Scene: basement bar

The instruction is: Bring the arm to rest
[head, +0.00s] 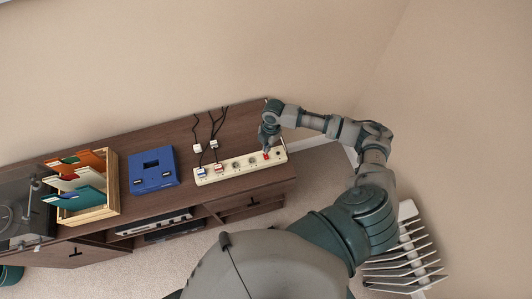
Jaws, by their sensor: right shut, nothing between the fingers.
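My right gripper (266,150) is shut and empty. It points down at the right end of a white power strip (238,165), over or touching a small red part (266,156) there; I cannot tell whether they touch. My right arm reaches in from the lower right and bends over the end of the cabinet. My left gripper is not in view. The strip lies on the dark wooden cabinet (185,135), with plugs (218,169) at its left end.
Black cables run from the wall side to the plugs. A blue box (152,170), a wooden crate of folders (115,192) and a turntable (30,200) stand to the left. A white slatted rack (408,255) stands at the lower right, close to my arm. Walls are behind and right.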

